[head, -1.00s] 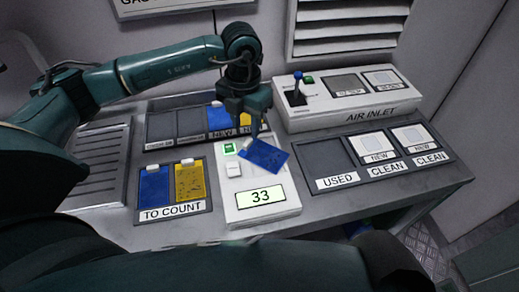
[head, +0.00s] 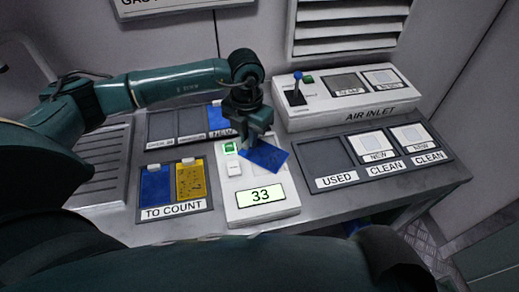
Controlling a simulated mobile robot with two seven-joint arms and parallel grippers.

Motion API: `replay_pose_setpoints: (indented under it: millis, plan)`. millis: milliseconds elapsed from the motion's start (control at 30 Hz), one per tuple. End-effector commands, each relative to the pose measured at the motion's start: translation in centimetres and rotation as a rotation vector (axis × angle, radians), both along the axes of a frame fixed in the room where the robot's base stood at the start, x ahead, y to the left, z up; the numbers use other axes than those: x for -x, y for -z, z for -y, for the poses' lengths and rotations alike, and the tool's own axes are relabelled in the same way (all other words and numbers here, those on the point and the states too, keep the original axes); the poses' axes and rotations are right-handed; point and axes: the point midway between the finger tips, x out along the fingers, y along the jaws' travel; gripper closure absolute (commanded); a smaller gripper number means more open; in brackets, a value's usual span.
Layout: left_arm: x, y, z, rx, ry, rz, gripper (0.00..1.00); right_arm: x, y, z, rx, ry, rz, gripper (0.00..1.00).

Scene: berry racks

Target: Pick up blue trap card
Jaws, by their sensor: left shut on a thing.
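A blue trap card (head: 266,157) is tilted over the right side of the white counter device (head: 256,210), whose display reads 33. My left gripper (head: 250,143) is shut on the card's upper left end, pointing down. I cannot tell whether the card touches the device. Another blue card (head: 155,185) and a yellow card (head: 190,181) lie in the TO COUNT tray (head: 173,211). A further blue card (head: 217,117) lies in the NEW tray behind the gripper, partly covered. My right gripper is out of view.
The AIR INLET box (head: 345,115) with a blue-knobbed lever stands at the back right. Bare bench shows at the front right.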

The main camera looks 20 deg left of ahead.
Motion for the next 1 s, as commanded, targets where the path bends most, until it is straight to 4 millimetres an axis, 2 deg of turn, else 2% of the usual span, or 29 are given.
replay_pose_setpoints:
  millis: [100,467,567,800,1000]
  plan:
    - [0.0,0.0,0.0,0.000,0.000,0.000,1.00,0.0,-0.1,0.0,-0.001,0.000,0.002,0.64]
    - [0.0,-0.3,0.0,0.000,0.000,0.002,1.00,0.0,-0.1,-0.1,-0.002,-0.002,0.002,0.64]
    - [-0.1,-1.4,0.0,0.001,0.000,0.004,1.00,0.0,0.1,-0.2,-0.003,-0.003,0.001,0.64]
    - [-0.1,-6.2,0.0,0.001,0.000,0.006,1.00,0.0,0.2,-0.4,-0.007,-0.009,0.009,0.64]
    - [-0.1,-9.2,0.0,0.000,0.000,0.003,1.00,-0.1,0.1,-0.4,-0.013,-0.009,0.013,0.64]
